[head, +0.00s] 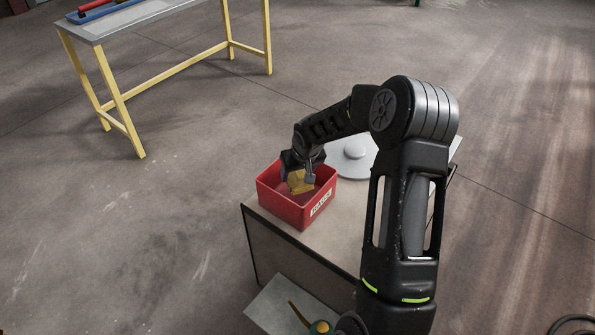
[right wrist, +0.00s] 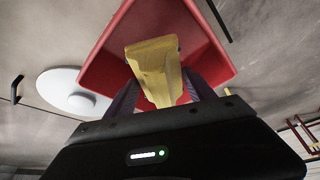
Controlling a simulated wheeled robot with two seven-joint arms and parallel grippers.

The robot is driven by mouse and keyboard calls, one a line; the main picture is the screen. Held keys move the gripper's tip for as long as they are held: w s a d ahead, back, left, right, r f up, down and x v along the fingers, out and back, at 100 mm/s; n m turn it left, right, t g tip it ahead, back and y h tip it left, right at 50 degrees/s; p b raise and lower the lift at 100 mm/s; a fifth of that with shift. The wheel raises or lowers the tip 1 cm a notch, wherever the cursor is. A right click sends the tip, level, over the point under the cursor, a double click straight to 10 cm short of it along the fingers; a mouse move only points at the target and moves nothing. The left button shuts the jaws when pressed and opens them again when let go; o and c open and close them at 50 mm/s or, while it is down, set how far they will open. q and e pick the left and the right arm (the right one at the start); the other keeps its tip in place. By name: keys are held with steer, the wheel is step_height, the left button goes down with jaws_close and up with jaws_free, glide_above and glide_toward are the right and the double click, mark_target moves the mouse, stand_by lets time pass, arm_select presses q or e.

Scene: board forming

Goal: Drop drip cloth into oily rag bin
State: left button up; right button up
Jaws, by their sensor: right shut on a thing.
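The red bin (head: 285,213) with a white label stands on a low cabinet top. It also shows in the right wrist view (right wrist: 105,62), beyond the fingers. My right gripper (head: 303,176) is over the bin's opening and shut on the yellow drip cloth (head: 299,184). In the right wrist view the cloth (right wrist: 155,70) hangs between the two fingers in front of the bin's inside. I cannot tell whether the cloth touches the bin. My left gripper is not in view.
A round grey lid (head: 352,158) lies on the cabinet top (head: 290,237) behind the bin, partly hidden by my right arm. A yellow-legged table (head: 125,25) with a blue tray stands at the upper left. Open floor lies left.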

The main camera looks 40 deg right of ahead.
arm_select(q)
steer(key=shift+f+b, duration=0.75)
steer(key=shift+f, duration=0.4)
arm_select(e)
steer(key=shift+f, duration=1.25)
steer(key=o, duration=1.8)
steer(key=shift+c, duration=0.2)
steer(key=v, duration=0.8)
steer(key=shift+w, duration=0.1)
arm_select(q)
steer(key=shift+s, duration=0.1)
arm_select(e)
steer(key=shift+f, duration=0.15)
